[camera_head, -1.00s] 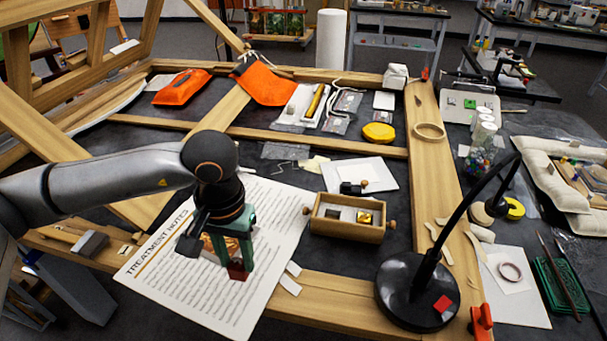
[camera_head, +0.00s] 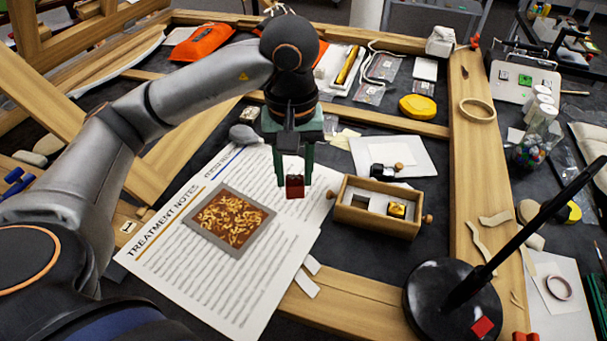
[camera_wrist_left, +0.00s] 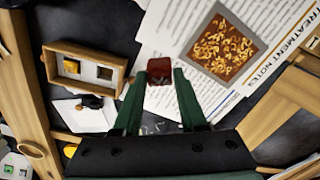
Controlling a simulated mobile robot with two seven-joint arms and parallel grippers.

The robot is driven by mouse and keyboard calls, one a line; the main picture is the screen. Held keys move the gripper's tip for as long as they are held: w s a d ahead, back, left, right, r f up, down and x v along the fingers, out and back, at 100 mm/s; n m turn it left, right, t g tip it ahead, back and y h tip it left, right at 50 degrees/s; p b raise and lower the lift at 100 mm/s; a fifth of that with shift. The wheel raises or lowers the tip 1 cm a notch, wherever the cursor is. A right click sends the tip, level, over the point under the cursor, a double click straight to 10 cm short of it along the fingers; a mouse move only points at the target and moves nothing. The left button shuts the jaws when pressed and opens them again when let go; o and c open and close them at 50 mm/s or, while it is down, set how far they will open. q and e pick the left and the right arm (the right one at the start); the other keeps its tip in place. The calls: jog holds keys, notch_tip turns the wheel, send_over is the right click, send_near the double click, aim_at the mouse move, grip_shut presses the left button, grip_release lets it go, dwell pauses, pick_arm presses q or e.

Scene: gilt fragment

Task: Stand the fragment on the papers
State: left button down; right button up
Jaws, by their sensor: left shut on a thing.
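My left gripper (camera_head: 294,180) has its green fingers shut on a small dark red block (camera_head: 295,188), which I take to be the fragment. The block also shows between the fingertips in the left wrist view (camera_wrist_left: 160,86). It is over the right part of the papers (camera_head: 262,285), headed "Treatment Notes". I cannot tell whether it touches them. A flat square panel (camera_head: 230,222) with gold ornament on brown and a grey border lies on the papers, left of the gripper; it shows in the wrist view too (camera_wrist_left: 222,48). My right gripper is not in view.
A wooden box (camera_head: 375,222) with a gold piece (camera_head: 397,209) in one compartment stands right of the gripper. A white sheet with a small black item (camera_head: 384,170) lies behind it. A black lamp base (camera_head: 440,295) stands front right. The papers' front part is clear.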

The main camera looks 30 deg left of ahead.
pick_arm(q)
jog(key=w+a+f, duration=0.2)
jog(key=w, duration=0.1)
jog(key=w+a+f, duration=0.2)
jog(key=w+f, duration=0.1)
jog(key=w+a+f+p, duration=0.1)
jog(key=w+a+f, duration=0.1)
jog(key=w+f, duration=0.1)
jog(key=shift+w, duration=0.25)
jog(key=shift+w+a+f, duration=0.3)
jog(key=shift+w+f, duration=0.15)
jog(key=shift+f, duration=0.25)
notch_tip(320, 180, down, 2)
jog(key=shift+f+p, duration=0.15)
jog(key=shift+p, duration=0.3)
jog(key=shift+f, duration=0.3)
jog(key=shift+f+b, duration=0.25)
jog(key=shift+b, duration=0.05)
jog(key=shift+c, duration=2.3)
grip_release()
jog(key=shift+r, duration=0.1)
